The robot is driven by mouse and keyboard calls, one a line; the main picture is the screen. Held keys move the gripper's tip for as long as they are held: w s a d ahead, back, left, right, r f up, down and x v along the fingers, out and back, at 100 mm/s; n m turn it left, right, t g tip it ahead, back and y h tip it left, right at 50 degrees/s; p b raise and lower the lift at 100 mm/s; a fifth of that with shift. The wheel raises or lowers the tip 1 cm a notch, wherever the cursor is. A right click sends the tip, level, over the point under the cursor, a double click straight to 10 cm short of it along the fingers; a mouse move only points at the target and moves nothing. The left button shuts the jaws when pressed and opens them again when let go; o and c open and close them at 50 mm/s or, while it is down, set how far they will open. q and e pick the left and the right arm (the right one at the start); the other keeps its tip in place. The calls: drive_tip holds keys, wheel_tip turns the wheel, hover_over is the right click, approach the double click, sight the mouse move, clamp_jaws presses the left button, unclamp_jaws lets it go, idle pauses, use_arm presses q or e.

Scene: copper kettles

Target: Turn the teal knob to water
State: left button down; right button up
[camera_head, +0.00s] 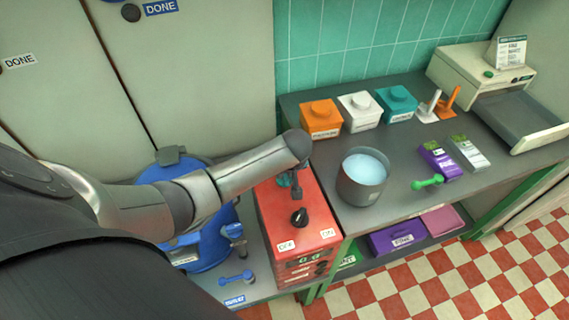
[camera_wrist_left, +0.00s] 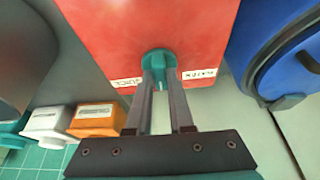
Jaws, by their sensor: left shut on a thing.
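The teal knob (camera_wrist_left: 158,62) stands on the top of the red box (camera_wrist_left: 195,25), which also shows in the head view (camera_head: 320,232). My left gripper (camera_wrist_left: 159,75) is shut on the knob, one finger on each side of it. The knob's narrow end shows between the fingers and lies between the JUICE label (camera_wrist_left: 126,82) and the WATER label (camera_wrist_left: 203,73). My right gripper is not in view.
A black knob (camera_head: 299,217) with OFF and ON labels sits in front of my left gripper. A blue kettle-like vessel (camera_head: 205,240) stands left of the box. A grey pot (camera_head: 362,177) stands right. Orange (camera_head: 320,118), white and teal containers line the wall.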

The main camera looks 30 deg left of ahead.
use_arm(q)
drive_tip(key=shift+d+n+g+p, duration=0.1)
drive_tip(key=shift+n+g+p, duration=0.3)
drive_tip(key=shift+n, duration=0.5)
drive_tip(key=n+y, duration=0.1)
drive_tip(key=n, duration=0.1)
drive_tip(key=shift+n+g+p, duration=0.3)
drive_tip(key=shift+n+g, duration=0.1)
drive_tip(key=shift+w+f+n+g, duration=0.15)
drive_tip(key=shift+n+g, duration=0.25)
drive_tip(key=shift+n, duration=0.8)
drive_tip(key=shift+n+g+b, duration=0.5)
drive_tip(key=shift+n+b, duration=0.1)
drive_tip(key=shift+n, duration=0.6)
drive_tip(key=c, duration=0.8)
unclamp_jaws()
drive_tip(key=shift+w, duration=0.1)
drive_tip(key=shift+r, duration=0.25)
